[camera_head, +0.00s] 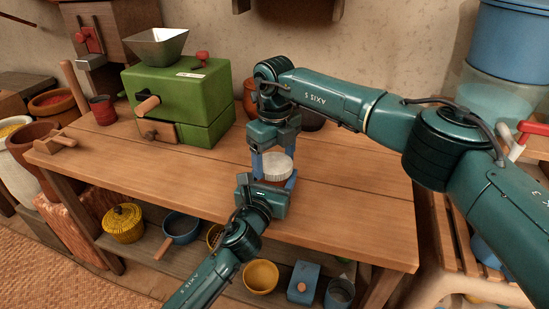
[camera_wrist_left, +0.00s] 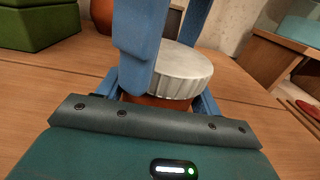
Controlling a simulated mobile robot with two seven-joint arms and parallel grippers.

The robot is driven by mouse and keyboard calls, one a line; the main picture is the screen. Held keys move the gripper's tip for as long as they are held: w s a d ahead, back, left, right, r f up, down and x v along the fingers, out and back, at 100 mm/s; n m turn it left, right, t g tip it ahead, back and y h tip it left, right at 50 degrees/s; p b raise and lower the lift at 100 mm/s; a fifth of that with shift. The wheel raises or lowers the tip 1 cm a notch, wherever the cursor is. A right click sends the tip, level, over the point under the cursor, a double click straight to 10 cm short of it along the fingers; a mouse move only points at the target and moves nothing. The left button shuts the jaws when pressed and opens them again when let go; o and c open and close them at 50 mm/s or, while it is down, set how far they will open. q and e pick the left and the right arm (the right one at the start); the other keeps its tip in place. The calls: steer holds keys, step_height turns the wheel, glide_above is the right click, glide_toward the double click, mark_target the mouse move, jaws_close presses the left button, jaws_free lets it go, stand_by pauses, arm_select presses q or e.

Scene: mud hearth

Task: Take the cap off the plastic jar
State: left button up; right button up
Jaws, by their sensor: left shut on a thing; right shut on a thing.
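The plastic jar (camera_head: 274,179) stands upright near the middle of the wooden table, with reddish-brown contents. Its pale ribbed cap (camera_head: 276,163) sits on top; in the left wrist view the cap (camera_wrist_left: 180,72) shows large, with the reddish jar body (camera_wrist_left: 155,101) just below it. My left gripper (camera_head: 273,182) comes from the front, low, and is shut around the jar's body. My right gripper (camera_head: 273,160) reaches down from above and is shut on the cap, one blue finger on each side. The fingers hide much of the jar.
A green mill (camera_head: 178,100) with a metal hopper (camera_head: 158,46) stands at the back left, beside a red cup (camera_head: 103,110). A brown pot (camera_head: 249,97) and a dark pot (camera_head: 311,120) stand behind my right gripper. The table (camera_head: 350,205) is clear to the right.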

steer(key=n, duration=0.4)
steer(key=shift+n, duration=0.3)
steer(key=n, duration=0.8)
steer(key=shift+n, duration=0.4)
steer(key=n, duration=0.4)
steer(key=shift+r, duration=0.1)
steer(key=n, duration=0.4)
steer(key=shift+n, duration=0.3)
steer(key=n, duration=1.1)
steer(key=shift+r, duration=0.2)
